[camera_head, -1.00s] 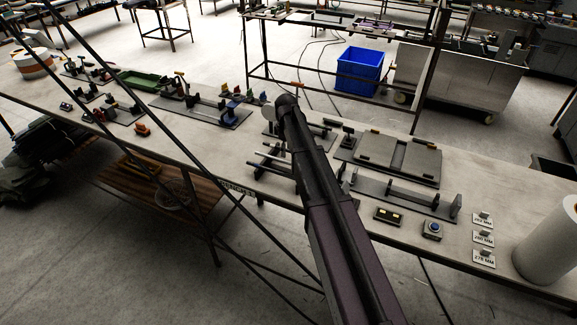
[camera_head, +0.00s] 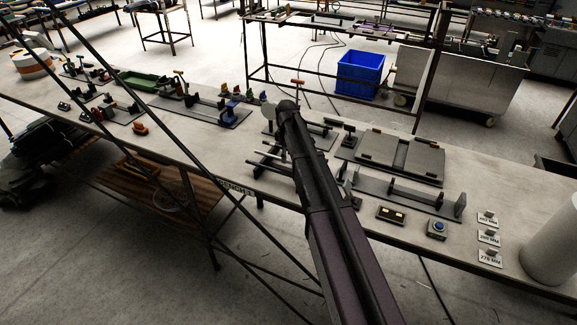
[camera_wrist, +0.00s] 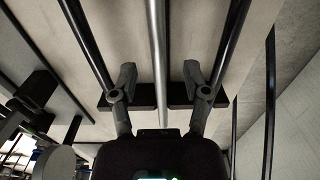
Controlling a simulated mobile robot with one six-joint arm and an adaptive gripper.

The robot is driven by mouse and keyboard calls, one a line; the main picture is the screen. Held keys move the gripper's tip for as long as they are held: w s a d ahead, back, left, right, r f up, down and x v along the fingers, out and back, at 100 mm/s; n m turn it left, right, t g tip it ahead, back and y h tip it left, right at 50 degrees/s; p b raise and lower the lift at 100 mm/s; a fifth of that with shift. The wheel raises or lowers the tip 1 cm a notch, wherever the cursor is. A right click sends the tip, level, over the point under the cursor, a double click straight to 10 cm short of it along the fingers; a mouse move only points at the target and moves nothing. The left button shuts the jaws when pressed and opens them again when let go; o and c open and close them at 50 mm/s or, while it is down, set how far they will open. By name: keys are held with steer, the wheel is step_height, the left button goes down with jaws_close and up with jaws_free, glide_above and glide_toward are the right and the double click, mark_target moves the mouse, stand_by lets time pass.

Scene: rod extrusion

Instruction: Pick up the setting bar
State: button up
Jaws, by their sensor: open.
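In the wrist view a bright silver bar (camera_wrist: 157,50) runs lengthwise up the middle, between the two fingers of my gripper (camera_wrist: 160,74). I take it for the setting bar, though no label shows. The fingers are open, one on each side of the bar with gaps to it; whether they are level with it or above it I cannot tell. In the head view my arm hides the gripper. Thin rods on a rack (camera_head: 268,157) show just left of the arm on the bench.
Dark bars (camera_wrist: 88,42) and (camera_wrist: 232,42) run on both sides of the silver one. The bench (camera_head: 225,150) also holds a long fixture (camera_head: 400,190), a flat plate unit (camera_head: 400,155), a blue-button box (camera_head: 437,229), length labels (camera_head: 489,238) and a white roll (camera_head: 555,240).

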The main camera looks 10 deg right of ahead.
steer(key=shift+f+b, duration=0.6)
steer(key=shift+f, duration=0.25)
jaws_close()
